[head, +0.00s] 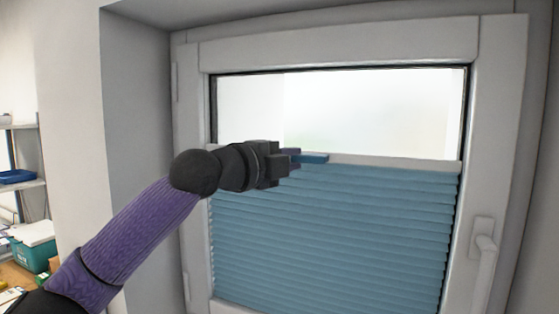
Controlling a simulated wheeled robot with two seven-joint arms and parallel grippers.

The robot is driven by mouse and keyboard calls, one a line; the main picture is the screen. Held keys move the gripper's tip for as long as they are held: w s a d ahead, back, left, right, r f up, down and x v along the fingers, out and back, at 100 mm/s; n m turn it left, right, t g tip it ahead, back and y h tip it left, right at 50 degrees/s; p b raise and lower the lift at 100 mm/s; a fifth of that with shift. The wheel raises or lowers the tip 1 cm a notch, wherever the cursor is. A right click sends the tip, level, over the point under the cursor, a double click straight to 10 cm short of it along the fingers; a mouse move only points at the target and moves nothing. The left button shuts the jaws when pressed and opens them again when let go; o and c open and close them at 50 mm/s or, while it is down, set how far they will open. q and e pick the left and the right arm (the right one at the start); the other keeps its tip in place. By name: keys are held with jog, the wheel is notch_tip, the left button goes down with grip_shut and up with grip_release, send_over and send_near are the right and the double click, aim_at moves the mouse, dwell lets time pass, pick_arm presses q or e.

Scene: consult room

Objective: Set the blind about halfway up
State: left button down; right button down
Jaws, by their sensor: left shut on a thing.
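The blue pleated blind (335,235) covers the lower part of the window, and clear glass (350,110) shows above it. Its pale top rail (400,162) lies somewhat above mid-height of the pane. A small blue tab (314,158) sits on the rail. My left gripper (293,158) is at the rail, left of its middle, and is shut on the tab. The arm hides the left end of the rail. My right gripper is out of view.
The white window frame (340,43) surrounds the pane, with a handle (484,265) at the lower right. At the far left are a shelf (20,184) with a blue tray (16,176) and a teal box (34,250). Grey wall flanks the window.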

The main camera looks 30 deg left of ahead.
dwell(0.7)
pick_arm(q)
notch_tip(320, 180, down, 13)
jog(key=b, duration=0.6)
jog(key=shift+a+r, duration=0.1)
